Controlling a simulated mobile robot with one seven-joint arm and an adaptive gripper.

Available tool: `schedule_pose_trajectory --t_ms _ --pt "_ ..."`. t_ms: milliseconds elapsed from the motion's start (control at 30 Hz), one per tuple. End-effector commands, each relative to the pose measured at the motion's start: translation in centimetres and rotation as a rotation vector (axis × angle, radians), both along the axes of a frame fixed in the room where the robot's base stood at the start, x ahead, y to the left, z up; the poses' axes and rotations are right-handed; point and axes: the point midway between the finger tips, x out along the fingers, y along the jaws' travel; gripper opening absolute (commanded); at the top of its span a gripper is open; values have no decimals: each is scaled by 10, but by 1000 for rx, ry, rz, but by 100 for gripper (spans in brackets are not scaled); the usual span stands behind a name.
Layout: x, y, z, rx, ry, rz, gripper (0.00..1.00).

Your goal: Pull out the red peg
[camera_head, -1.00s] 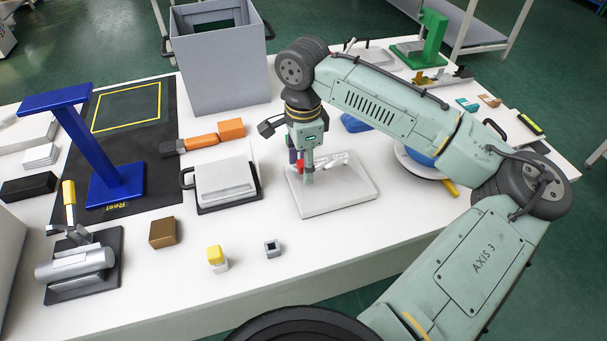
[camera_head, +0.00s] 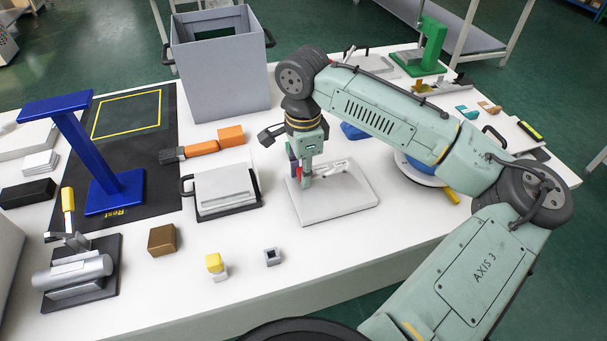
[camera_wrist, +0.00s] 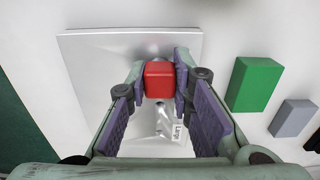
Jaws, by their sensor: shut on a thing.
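The red peg (camera_wrist: 159,80) shows as a square red block between the purple pads of my gripper (camera_head: 304,182). In the head view only a thin red strip of it shows beside the fingers. My gripper points down over the left part of a pale plate (camera_head: 348,198) and is shut on the peg. The plate also shows in the wrist view (camera_wrist: 88,70). A shiny metal part with a label reading "Large" (camera_wrist: 178,133) lies on the plate near the peg. The peg's lower end is hidden, so I cannot tell whether it sits in a hole.
A green block (camera_wrist: 256,84) and a grey block (camera_wrist: 293,117) lie right of the plate in the wrist view. A lidded grey box (camera_head: 226,188) stands left of the plate. A small grey square socket (camera_head: 272,257) is in front.

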Motion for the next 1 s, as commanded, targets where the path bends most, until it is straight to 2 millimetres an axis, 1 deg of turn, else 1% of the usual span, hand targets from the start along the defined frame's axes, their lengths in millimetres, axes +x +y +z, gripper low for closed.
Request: schedule_pose_trajectory --t_ms 567,1000 --pt "0 0 0 0 0 0 0" --pt "0 0 5 1 -1 0 0"
